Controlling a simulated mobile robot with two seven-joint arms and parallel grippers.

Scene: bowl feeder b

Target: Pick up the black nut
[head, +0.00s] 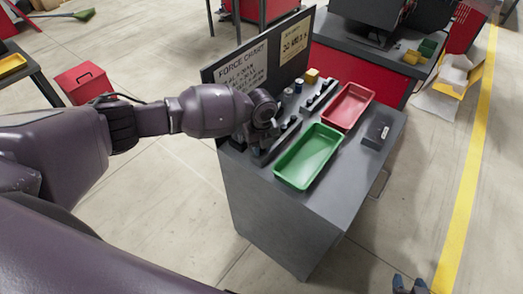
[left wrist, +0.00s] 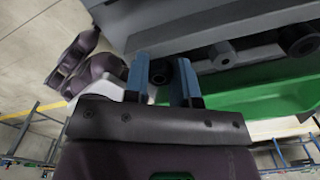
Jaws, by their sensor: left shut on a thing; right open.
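My left gripper (head: 258,146) is over the back-left part of the grey workbench, mostly hidden by its own wrist in the head view. In the left wrist view its two blue fingers (left wrist: 162,82) are shut on a small dark round piece, the black nut (left wrist: 160,72). I cannot tell whether the nut is clear of the bench fixture behind it. My right gripper (head: 409,287) shows only its fingertips at the bottom edge of the head view, open and apart from the bench.
A green tray (head: 308,157) lies just right of my left gripper, with a red tray (head: 347,107) behind it. Other dark round pieces (left wrist: 222,54) sit on the fixture. A dark box (head: 377,132) is at the right edge. An upright chart board (head: 243,73) closes the back.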

